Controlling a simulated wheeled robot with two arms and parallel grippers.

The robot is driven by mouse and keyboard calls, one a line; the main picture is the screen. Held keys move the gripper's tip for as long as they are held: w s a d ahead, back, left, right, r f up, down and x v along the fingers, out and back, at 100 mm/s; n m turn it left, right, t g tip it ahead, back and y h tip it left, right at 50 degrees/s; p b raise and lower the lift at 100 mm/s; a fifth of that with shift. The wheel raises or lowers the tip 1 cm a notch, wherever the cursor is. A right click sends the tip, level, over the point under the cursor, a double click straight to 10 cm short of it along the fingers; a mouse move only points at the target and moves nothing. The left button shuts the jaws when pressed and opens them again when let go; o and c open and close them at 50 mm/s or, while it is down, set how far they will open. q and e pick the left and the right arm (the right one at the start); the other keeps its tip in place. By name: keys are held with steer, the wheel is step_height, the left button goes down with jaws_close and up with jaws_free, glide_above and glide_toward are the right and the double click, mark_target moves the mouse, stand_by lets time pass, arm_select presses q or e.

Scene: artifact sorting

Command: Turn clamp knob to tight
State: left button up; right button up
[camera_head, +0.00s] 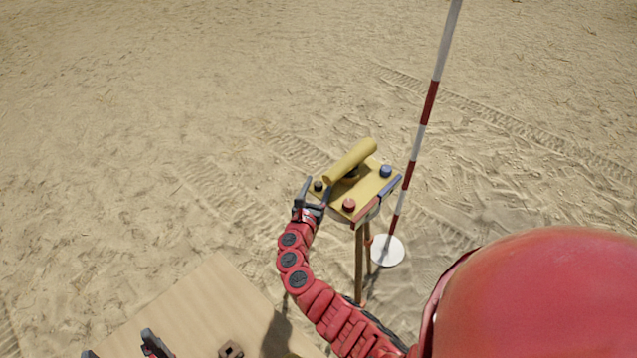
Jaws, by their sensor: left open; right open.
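A yellow instrument plate (364,191) with a yellow tube (351,161) stands on a tripod. A small black knob (318,185) is at its left corner, a red knob (348,205) at its front and a blue knob (386,171) at its right. No label shows which is the clamp knob. My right gripper (316,186) is open at the left corner, its fingers on either side of the black knob. Contact with the knob cannot be told. My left gripper (120,347) is open at the bottom left, partly cut off by the frame edge.
A red and white pole (424,117) rises behind the instrument's right side from a white round base (388,251). A wooden table (205,300) fills the bottom left, with a small brown block (230,349) on it. Sand around the tripod is open.

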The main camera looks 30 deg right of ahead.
steer(key=shift+w+d, duration=0.15)
steer(key=shift+d, duration=0.05)
jaws_close()
stand_by(0.3)
steer(key=shift+a, duration=0.1)
steer(key=shift+f+m+g+h+b, duration=0.15)
steer(key=shift+m+g+h+b, duration=0.7)
steer(key=shift+g, duration=0.15)
steer(key=m+g+h+b, duration=0.1)
steer(key=m+g+b, duration=0.1)
steer(key=g+b, duration=0.2)
steer(key=m+g+h+b, duration=0.2)
steer(key=m+g+b, duration=0.1)
steer(key=b, duration=0.5)
steer(key=shift+f+m+g+b, duration=0.1)
steer(key=shift+m+g+b, duration=0.15)
steer(key=shift+g+b, duration=0.2)
steer(key=shift+r+g+b, duration=0.25)
steer(key=shift+g+b, duration=0.1)
steer(key=shift+b, duration=0.15)
